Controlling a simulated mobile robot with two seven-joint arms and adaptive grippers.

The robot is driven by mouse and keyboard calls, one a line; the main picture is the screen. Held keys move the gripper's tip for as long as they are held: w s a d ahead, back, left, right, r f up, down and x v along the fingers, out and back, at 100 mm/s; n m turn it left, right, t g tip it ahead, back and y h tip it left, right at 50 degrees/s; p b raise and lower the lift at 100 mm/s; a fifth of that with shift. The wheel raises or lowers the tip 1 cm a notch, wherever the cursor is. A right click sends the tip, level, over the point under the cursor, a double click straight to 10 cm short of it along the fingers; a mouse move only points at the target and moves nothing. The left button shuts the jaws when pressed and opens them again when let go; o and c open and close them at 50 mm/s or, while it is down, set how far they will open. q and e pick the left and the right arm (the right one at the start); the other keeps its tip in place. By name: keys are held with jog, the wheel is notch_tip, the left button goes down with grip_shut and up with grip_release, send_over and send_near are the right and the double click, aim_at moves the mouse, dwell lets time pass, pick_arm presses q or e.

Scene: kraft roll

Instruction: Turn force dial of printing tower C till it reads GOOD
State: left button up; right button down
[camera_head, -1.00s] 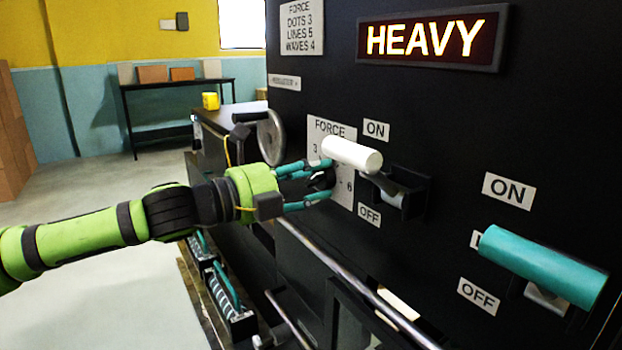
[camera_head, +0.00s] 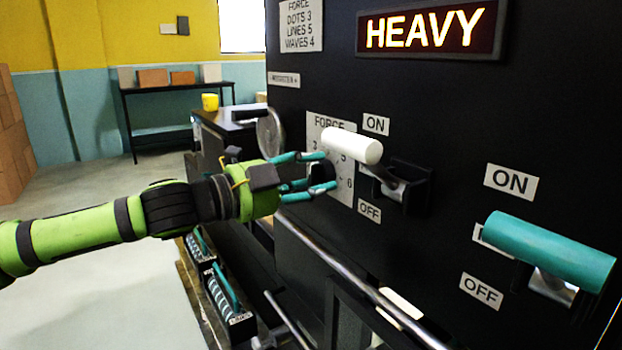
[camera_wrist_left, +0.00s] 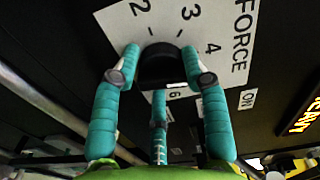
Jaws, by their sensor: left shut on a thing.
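The force dial is a black knob (camera_wrist_left: 160,66) on a white FORCE plate (camera_head: 346,188) with numbers around it. My left gripper (camera_head: 322,176) is shut on the knob, its teal fingers around it, as the left wrist view (camera_wrist_left: 162,75) also shows. In the head view the fingers and the white lever handle cover part of the dial. The display (camera_head: 432,30) above reads HEAVY in lit letters. A sign (camera_head: 301,25) at the top reads FORCE, DOTS 3, LINES 5, WAVES 4. My right gripper is not in view.
A white lever (camera_head: 351,146) sticks out just right of the dial, between ON and OFF labels. A teal lever (camera_head: 548,252) is at the far right. A metal rail (camera_head: 340,270) runs below the dial. A handwheel (camera_head: 270,136) stands behind my left gripper.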

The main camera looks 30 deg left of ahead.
pick_arm(q)
jog(key=shift+a+r+n, duration=0.2)
jog(key=shift+r+n, duration=0.1)
jog(key=shift+n, duration=0.3)
jog(key=o, duration=1)
jog(key=shift+o, duration=0.5)
jog(key=shift+w+f, duration=0.1)
jog(key=shift+f, duration=0.1)
jog(key=v, duration=1.2)
